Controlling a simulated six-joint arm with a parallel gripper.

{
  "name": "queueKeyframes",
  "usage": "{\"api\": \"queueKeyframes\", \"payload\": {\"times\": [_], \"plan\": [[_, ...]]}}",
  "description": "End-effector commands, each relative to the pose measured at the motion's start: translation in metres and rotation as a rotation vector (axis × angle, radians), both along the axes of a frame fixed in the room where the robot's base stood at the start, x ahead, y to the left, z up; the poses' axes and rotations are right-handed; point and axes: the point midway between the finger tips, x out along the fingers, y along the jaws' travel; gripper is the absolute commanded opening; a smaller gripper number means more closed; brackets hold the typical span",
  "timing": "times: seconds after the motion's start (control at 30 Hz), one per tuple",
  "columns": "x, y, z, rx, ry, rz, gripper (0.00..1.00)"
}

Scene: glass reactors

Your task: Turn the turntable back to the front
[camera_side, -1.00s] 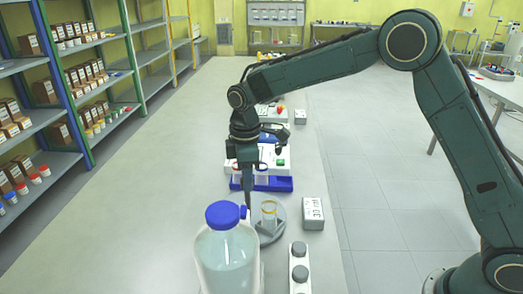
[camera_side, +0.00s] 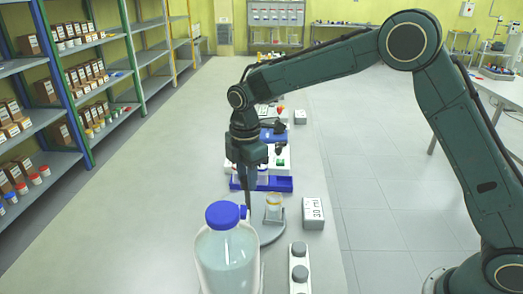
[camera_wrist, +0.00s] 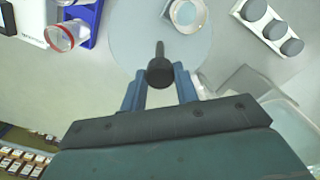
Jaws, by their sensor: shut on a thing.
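The turntable (camera_side: 271,236) is a grey disc on the bench, partly hidden in the side view behind the bottle with the blue cap. In the wrist view it is the pale grey disc (camera_wrist: 133,38). A black knob on a short bar (camera_wrist: 160,70) stands at its edge. A small glass beaker (camera_side: 273,206) with a yellowish band sits on the disc; it also shows in the wrist view (camera_wrist: 186,13). My gripper (camera_wrist: 160,84) is shut on the knob, one finger on each side. In the side view its fingertips (camera_side: 249,206) reach down at the disc's left edge.
A large blue-capped bottle (camera_side: 227,252) stands close in front of the turntable. A box marked 30 ml (camera_side: 313,213) is to its right, a white strip with grey knobs (camera_side: 299,268) in front, and a blue rack (camera_side: 275,184) behind. The bench's left side is clear.

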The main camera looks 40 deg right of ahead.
Motion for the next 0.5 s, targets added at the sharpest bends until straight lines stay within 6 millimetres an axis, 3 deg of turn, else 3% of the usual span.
{"api": "queueKeyframes", "payload": {"times": [0.5], "plan": [[0.0006, 0.0004, 0.0015, 0.001, -0.004, 0.094, 0.0]]}}
